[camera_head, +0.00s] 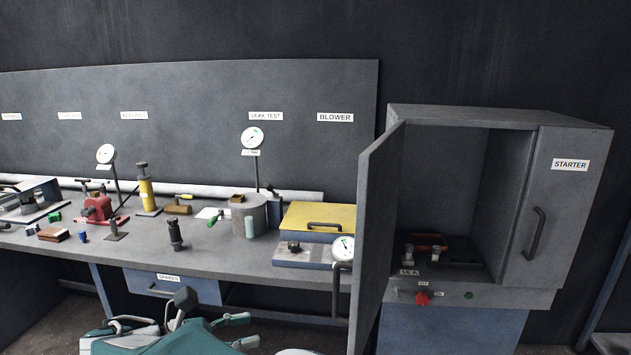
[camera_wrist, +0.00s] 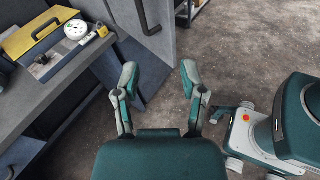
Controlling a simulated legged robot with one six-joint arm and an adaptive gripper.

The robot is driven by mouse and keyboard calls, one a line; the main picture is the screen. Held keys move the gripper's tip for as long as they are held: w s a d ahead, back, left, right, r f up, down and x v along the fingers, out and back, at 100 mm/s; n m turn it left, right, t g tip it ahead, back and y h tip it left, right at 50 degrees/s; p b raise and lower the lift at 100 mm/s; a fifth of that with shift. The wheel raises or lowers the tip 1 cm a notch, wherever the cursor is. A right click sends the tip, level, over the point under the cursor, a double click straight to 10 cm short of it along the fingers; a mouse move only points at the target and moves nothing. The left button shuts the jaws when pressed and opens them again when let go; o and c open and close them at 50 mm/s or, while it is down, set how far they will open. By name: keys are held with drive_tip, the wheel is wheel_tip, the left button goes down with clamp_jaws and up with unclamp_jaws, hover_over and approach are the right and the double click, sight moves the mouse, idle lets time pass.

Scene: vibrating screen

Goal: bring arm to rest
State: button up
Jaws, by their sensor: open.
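My gripper (camera_wrist: 160,76) shows in the wrist view with its two teal-and-grey fingers spread apart. Nothing is between them; bare concrete floor and the foot of a grey cabinet lie beyond. In the head view, teal and grey parts of my arm show at the lower middle, in front of the workbench (camera_head: 215,258). The arm is apart from the tools on the bench top as far as I can see. My own teal body shows at the right of the wrist view.
The starter cabinet (camera_head: 570,215) stands at the right, its left door (camera_head: 375,230) swung open toward me. A red switch (camera_head: 422,298) is on its front. The bench holds a yellow-lidded box (camera_head: 318,216), gauges and several tools. Floor (camera_wrist: 240,60) beyond my gripper is clear.

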drive_tip(key=s+d+m+g+y, duration=0.25)
drive_tip(key=d+m+y, duration=0.2)
drive_tip(key=d, duration=0.55)
drive_tip(key=s+d+m+g+y, duration=0.25)
drive_tip(key=d+m, duration=0.25)
drive_tip(key=d, duration=0.5)
drive_tip(key=s+d+f+m+t+y, duration=0.2)
drive_tip(key=s+d+m+t+y, duration=0.1)
drive_tip(key=s+d+m+y, duration=0.4)
drive_tip(key=s+m, duration=0.3)
drive_tip(key=m, duration=0.3)
drive_tip(key=shift+d, duration=0.25)
